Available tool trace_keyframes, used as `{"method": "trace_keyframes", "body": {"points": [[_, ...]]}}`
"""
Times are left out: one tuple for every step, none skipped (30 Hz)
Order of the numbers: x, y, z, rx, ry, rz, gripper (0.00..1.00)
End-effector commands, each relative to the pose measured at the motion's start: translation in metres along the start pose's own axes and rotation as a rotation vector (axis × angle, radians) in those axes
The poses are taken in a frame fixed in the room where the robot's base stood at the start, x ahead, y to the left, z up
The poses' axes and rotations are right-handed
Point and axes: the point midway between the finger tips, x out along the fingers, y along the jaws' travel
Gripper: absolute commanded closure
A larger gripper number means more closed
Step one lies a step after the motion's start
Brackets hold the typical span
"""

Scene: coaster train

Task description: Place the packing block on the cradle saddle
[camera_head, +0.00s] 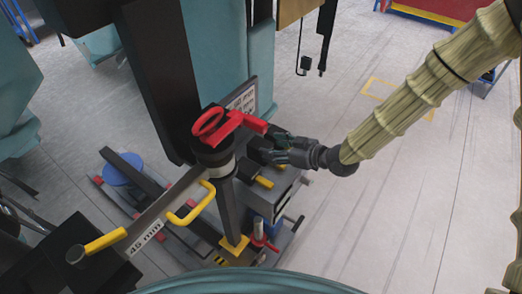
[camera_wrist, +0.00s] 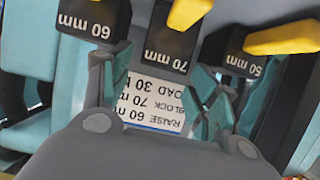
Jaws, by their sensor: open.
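In the wrist view, three black packing blocks with yellow handles show along the top: one marked 60 mm (camera_wrist: 92,28), one marked 70 mm (camera_wrist: 168,58) and one marked 50 mm (camera_wrist: 238,62). My gripper (camera_wrist: 160,92) is open, its teal-padded fingers apart just below the 70 mm block, with nothing visibly held between them. In the head view, my gripper (camera_head: 272,150) is beside the block rack, right of the red-topped post; the blocks are partly hidden there. I cannot tell which part is the cradle saddle.
A placard (camera_wrist: 150,103) reading "RAISE 60 mm" and "BLOCK 70 mm" shows between the fingers. A red handle (camera_head: 225,122) tops the post, with a bar marked 45 mm (camera_head: 146,236) beside it. A dark upright beam (camera_head: 165,75) stands behind. Floor on the right is largely clear.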

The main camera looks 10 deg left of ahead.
Motion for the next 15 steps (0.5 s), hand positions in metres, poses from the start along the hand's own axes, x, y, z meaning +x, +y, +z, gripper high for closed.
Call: {"method": "trace_keyframes", "body": {"points": [[0.002,-0.001,0.0,0.0,-0.001,-0.001,0.39],[0.004,-0.001,-0.001,0.0,-0.001,-0.001,0.39],[0.006,-0.001,-0.001,0.0,-0.001,-0.001,0.39],[0.008,-0.001,-0.002,0.0,-0.001,-0.001,0.39],[0.011,-0.001,-0.002,0.0,-0.001,-0.001,0.39],[0.015,-0.001,-0.004,-0.001,-0.001,-0.002,0.39],[0.019,-0.002,-0.004,-0.001,-0.001,-0.002,0.39],[0.023,-0.003,-0.005,-0.001,-0.001,-0.003,0.39],[0.028,-0.003,-0.006,-0.001,-0.001,-0.004,0.39],[0.032,-0.003,-0.007,-0.001,-0.001,-0.004,0.39],[0.036,-0.003,-0.007,-0.001,0.0,-0.003,0.39],[0.042,-0.003,-0.006,0.0,-0.001,-0.003,0.39],[0.046,-0.003,-0.006,0.0,-0.001,-0.002,0.39],[0.049,-0.003,-0.006,0.0,-0.001,-0.002,0.39],[0.052,-0.003,-0.006,0.0,-0.001,-0.002,0.39]]}}
